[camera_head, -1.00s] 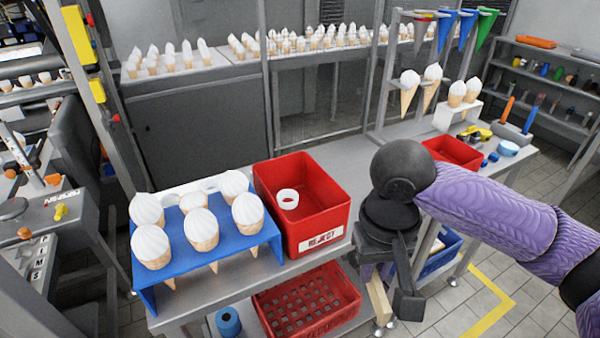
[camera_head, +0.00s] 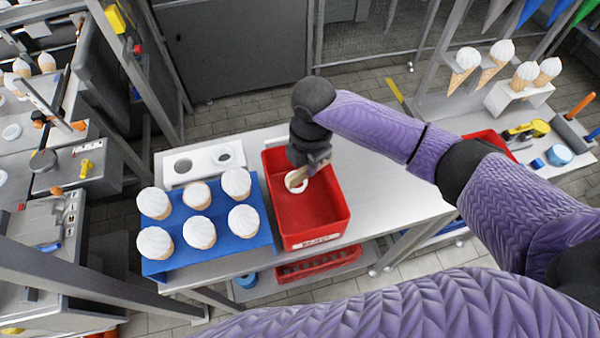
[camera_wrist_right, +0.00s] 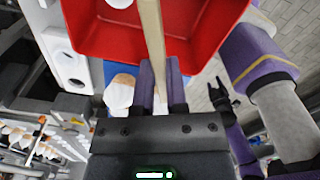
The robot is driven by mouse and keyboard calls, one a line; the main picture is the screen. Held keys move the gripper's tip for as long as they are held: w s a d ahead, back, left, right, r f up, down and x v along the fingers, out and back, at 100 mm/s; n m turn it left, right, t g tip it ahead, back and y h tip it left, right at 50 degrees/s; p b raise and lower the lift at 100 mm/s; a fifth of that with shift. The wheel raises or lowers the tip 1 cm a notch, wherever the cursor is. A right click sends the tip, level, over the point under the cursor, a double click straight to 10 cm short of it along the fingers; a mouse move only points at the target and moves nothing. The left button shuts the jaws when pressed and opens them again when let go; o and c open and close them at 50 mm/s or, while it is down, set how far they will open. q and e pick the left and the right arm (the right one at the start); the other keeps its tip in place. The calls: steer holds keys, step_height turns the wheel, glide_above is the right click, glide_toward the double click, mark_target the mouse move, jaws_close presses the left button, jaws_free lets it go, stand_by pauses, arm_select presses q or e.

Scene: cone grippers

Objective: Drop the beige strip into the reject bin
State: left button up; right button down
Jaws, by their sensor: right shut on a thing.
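The beige strip (camera_wrist_right: 152,28) is held between the fingers of my right gripper (camera_wrist_right: 160,78), and it reaches out over the red bin in the right wrist view. In the head view my right gripper (camera_head: 313,165) is over the red reject bin (camera_head: 325,222), its jaws low near the bin's back left part. I cannot tell whether strip and ring touch. My left gripper (camera_wrist_right: 220,92) shows small in the right wrist view, its dark fingers apart; it is outside the head view.
A blue rack (camera_head: 218,247) with several white-topped cones stands just left of the bin. A white holder with holes (camera_head: 203,164) is behind it. The table (camera_head: 390,200) right of the bin is clear. A lower red crate (camera_head: 318,263) sits on the shelf beneath.

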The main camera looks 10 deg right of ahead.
mark_target(307, 177)
steer(key=n, duration=0.1)
steer(key=n+p, duration=0.1)
steer(key=n, duration=0.1)
steer(key=shift+s+a+r, duration=0.15)
steer(key=shift+s+a, duration=0.05)
steer(key=shift+s, duration=0.1)
steer(key=shift+f+n, duration=0.3)
steer(key=shift+n, duration=0.1)
step_height(307, 177, down, 6)
steer(key=b, duration=0.6)
steer(key=shift+f, duration=0.1)
arm_select(q)
step_height(307, 177, down, 4)
steer(key=shift+r, duration=0.1)
arm_select(e)
steer(key=shift+r, duration=0.2)
steer(key=c, duration=0.6)
jaws_free()
arm_select(q)
steer(key=shift+a, duration=0.15)
arm_select(e)
steer(key=shift+r, duration=0.1)
step_height(307, 177, up, 10)
steer(key=shift+f+p, duration=0.1)
steer(key=shift+p, duration=0.75)
arm_select(q)
steer(key=shift+d+r, duration=0.35)
steer(key=shift+r, duration=0.55)
